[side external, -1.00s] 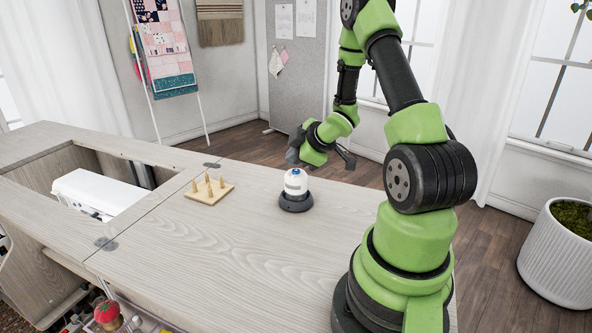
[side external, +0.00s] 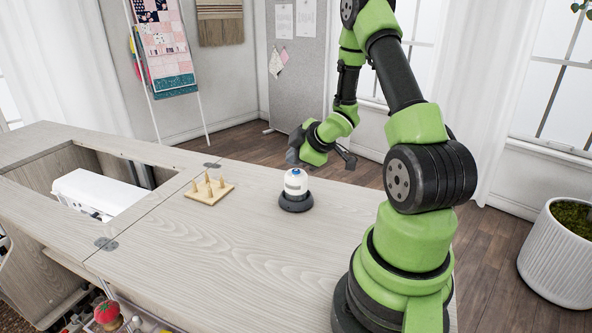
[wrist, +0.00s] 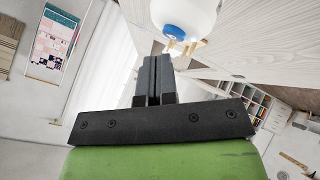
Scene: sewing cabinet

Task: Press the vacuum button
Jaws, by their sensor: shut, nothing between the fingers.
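The vacuum is a small white rounded device (side external: 296,184) on a dark round base, standing upright on the cabinet top. The blue button (side external: 296,171) is on its top. In the wrist view the white body (wrist: 200,12) hangs at the upper edge and the blue button (wrist: 174,32) faces my fingertips. My gripper (side external: 291,156) is behind and above the device in the side view. In the wrist view its two fingers (wrist: 154,62) are together and empty, with their tips close to the button. I cannot tell whether they touch it.
A wooden block with upright pegs (side external: 209,190) stands left of the device. A white sewing machine (side external: 98,192) sits in the cabinet opening further left. The wooden cabinet top (side external: 205,262) is clear in front of the device.

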